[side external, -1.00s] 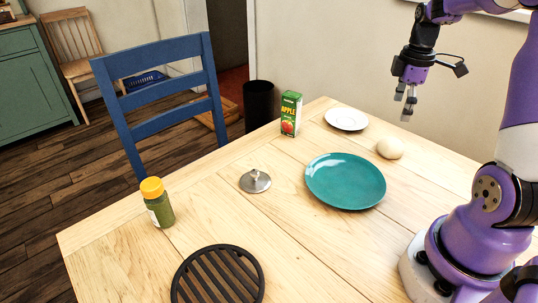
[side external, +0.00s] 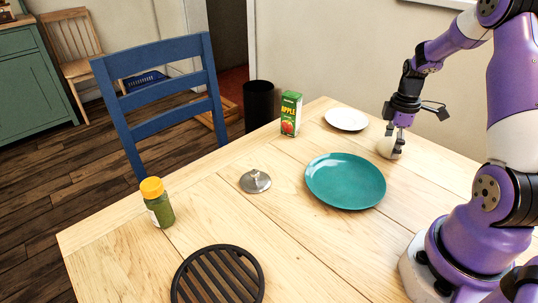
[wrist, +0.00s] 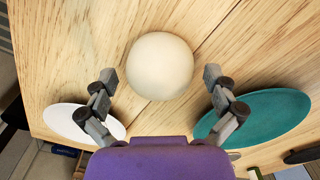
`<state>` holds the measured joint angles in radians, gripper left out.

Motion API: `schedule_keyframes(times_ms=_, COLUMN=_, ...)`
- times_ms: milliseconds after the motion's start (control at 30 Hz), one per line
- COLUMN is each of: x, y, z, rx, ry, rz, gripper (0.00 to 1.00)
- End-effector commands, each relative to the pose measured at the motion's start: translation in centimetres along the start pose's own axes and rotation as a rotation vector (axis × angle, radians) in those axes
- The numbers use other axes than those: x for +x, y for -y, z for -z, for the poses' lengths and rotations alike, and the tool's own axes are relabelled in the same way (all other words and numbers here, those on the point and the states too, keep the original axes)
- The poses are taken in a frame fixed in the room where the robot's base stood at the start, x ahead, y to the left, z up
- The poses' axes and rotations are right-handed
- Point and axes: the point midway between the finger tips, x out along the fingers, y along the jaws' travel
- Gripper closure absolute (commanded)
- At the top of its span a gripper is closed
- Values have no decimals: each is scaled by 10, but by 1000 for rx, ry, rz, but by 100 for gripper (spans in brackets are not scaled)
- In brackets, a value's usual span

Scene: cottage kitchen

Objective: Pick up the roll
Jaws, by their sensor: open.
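The roll (side external: 384,149) is a pale, round bun on the wooden table, right of the teal plate. It also shows in the wrist view (wrist: 160,66), at the top middle. My gripper (side external: 396,148) is low at the roll and hides part of it in the side view. In the wrist view my gripper (wrist: 160,78) is open, with one finger on each side of the roll. Gaps show between the fingers and the roll there, and it is not gripped.
The teal plate (side external: 345,182) lies left of the roll, and a white plate (side external: 346,119) lies behind it. A juice carton (side external: 290,114), a metal lid-like piece (side external: 255,181), a green jar (side external: 158,204) and a black trivet (side external: 218,278) stand farther left. A blue chair (side external: 160,90) is at the table's edge.

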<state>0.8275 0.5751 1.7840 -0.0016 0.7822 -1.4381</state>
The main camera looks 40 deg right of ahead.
Motion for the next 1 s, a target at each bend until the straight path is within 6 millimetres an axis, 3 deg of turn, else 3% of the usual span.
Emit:
schedule_keyframes(times_ms=67, x=0, y=0, z=0, rx=0, ry=0, rz=0, gripper=0)
schedule_keyframes(times_ms=133, x=0, y=0, z=0, rx=0, ry=0, rz=0, gripper=25)
schedule_keyframes(times_ms=200, x=0, y=0, z=0, rx=0, ry=0, rz=0, gripper=39)
schedule_keyframes(times_ms=233, x=0, y=0, z=0, rx=0, ry=0, rz=1, gripper=41)
schedule_keyframes(times_ms=667, x=-2, y=0, z=0, rx=0, ry=0, rz=1, gripper=43)
schedule_keyframes(times_ms=867, x=-22, y=-1, z=0, rx=-1, ry=0, rz=-4, gripper=43)
schedule_keyframes(times_ms=1000, x=-47, y=3, z=6, rx=-5, ry=0, rz=-3, gripper=43)
